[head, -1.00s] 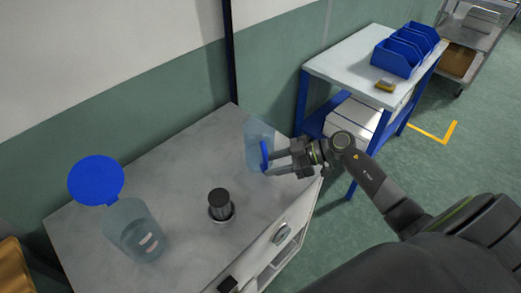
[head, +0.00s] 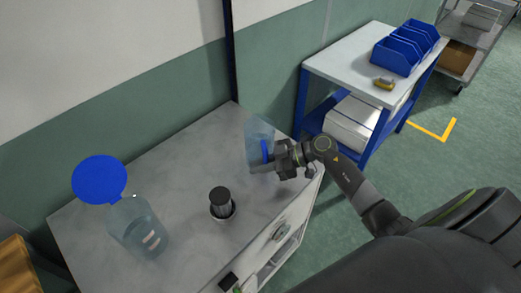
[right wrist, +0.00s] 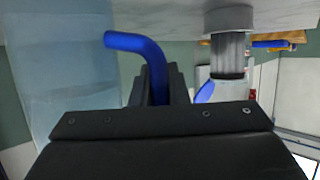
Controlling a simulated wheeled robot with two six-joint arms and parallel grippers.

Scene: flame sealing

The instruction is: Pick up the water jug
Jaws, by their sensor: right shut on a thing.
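The water jug (head: 257,132) is clear bluish with a blue handle (head: 266,149). It stands upright near the back right edge of the grey worktop. My right gripper (head: 264,160) is at its handle side. In the right wrist view the clear jug wall (right wrist: 70,75) fills the left, and the blue handle (right wrist: 143,48) runs down between the fingers, which are shut on it. The lower handle is hidden behind the gripper. My left gripper is not in view.
A clear container (head: 138,226) with a raised round blue lid (head: 99,179) stands on the worktop (head: 180,165) at left. A dark-topped cylinder (head: 221,203) stands mid-worktop. A blue-framed side table (head: 345,72) holds blue bins (head: 405,50) and a yellow item (head: 384,84).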

